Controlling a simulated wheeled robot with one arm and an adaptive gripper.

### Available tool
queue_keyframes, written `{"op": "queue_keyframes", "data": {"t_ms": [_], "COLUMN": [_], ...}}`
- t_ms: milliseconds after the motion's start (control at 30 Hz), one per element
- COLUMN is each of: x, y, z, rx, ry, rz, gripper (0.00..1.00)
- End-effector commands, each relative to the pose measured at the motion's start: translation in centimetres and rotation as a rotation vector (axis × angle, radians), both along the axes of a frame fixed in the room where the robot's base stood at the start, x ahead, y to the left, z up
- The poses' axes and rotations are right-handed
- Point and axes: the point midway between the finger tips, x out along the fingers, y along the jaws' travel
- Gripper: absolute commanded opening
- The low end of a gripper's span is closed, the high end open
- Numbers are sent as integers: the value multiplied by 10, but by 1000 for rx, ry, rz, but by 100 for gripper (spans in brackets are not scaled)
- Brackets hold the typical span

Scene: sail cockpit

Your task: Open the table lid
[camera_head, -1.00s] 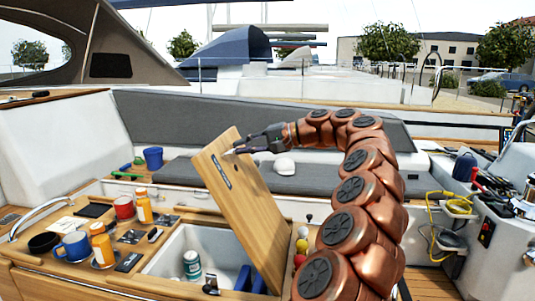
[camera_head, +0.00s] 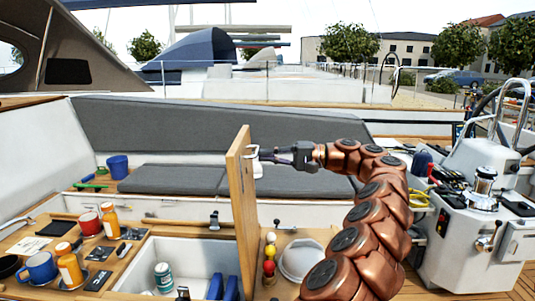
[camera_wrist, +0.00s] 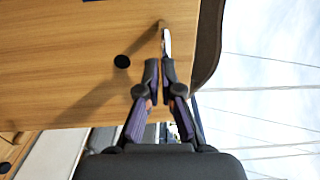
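The wooden table lid (camera_head: 243,215) stands about upright on the right side of the open white table compartment (camera_head: 190,253), seen nearly edge-on. A pale metal handle (camera_head: 255,160) sits near its top on the right-hand face. My gripper (camera_head: 264,153) is at this handle, reaching in from the right. In the wrist view, the lid's wooden face (camera_wrist: 75,60) fills the upper left, with a dark round spot on it. My gripper's fingers (camera_wrist: 160,75) are close together there, with the handle (camera_wrist: 167,42) at their tips. The exact contact is partly hidden.
A white-labelled can (camera_head: 163,278) and blue items (camera_head: 222,288) are in the compartment. Mugs (camera_head: 40,267), orange bottles (camera_head: 110,221) and small items stand on the tabletop to the left. Coloured balls (camera_head: 269,252) and a white bowl (camera_head: 300,258) are right of the lid.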

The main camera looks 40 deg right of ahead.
Motion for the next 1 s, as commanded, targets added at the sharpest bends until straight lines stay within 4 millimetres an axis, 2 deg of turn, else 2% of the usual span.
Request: {"op": "queue_keyframes", "data": {"t_ms": [33,267,633,1000], "x": [0,0,-1,-18], "y": [0,0,-2,-23], "z": [0,2,2,2], "rx": [0,0,0,-1], "ry": [-1,-3,-3,-4], "rz": [0,-1,-3,-2], "gripper": [12,36,36,36]}}
